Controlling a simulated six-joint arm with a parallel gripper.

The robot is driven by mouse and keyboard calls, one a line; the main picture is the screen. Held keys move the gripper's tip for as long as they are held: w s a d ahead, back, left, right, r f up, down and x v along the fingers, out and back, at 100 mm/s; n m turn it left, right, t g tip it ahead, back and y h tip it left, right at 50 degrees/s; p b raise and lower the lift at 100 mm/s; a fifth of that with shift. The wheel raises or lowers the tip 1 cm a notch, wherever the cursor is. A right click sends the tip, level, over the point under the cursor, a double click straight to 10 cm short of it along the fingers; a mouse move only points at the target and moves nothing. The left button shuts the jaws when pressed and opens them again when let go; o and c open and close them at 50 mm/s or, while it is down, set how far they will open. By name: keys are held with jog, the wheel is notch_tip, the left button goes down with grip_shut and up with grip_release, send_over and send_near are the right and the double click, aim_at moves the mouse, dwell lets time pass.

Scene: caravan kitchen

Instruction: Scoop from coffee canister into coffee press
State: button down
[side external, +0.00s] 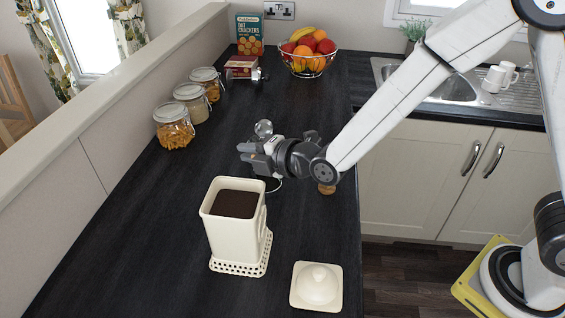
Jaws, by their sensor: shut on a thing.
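The cream coffee canister (222,238) stands upright and open on the dark worktop, with dark ground coffee (236,204) inside near its rim. Its base sits in a cream pierced stand (240,268). My gripper (250,155) is above the worktop, behind the canister and a little to its right. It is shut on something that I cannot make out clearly. A small shiny round thing (264,128) shows just behind my gripper; I cannot tell what it is. I cannot clearly pick out the coffee press or a scoop.
A cream lid (317,283) lies right of the canister. A small wooden piece (326,188) is under my wrist. Glass jars (174,130) line the left wall. A fruit basket (308,62) and boxes (250,35) stand at the back. The worktop's middle-left is clear.

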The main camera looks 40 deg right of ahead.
jog(key=shift+r, duration=0.1)
dwell(0.3)
jog(key=w+d+r+m+g+y, duration=0.2)
jog(key=d+r+m+g+y, duration=0.1)
jog(key=r+m, duration=0.2)
jog(key=w+d+r+m+g+y, duration=0.3)
jog(key=r+m, duration=0.2)
jog(key=r, duration=0.3)
jog(key=shift+w+r, duration=0.2)
jog(key=shift+w, duration=0.1)
dwell(2.4)
jog(key=shift+d+m, duration=0.1)
jog(key=shift+m, duration=0.2)
jog(key=shift+g, duration=0.3)
jog(key=s+a+n+g+y, duration=0.2)
jog(key=s+a+n+g, duration=0.4)
jog(key=s+a, duration=0.6)
jog(key=a, duration=0.3)
jog(key=shift+s+r+g, duration=0.25)
jog(key=shift+s+g, duration=0.05)
jog(key=shift+g, duration=0.1)
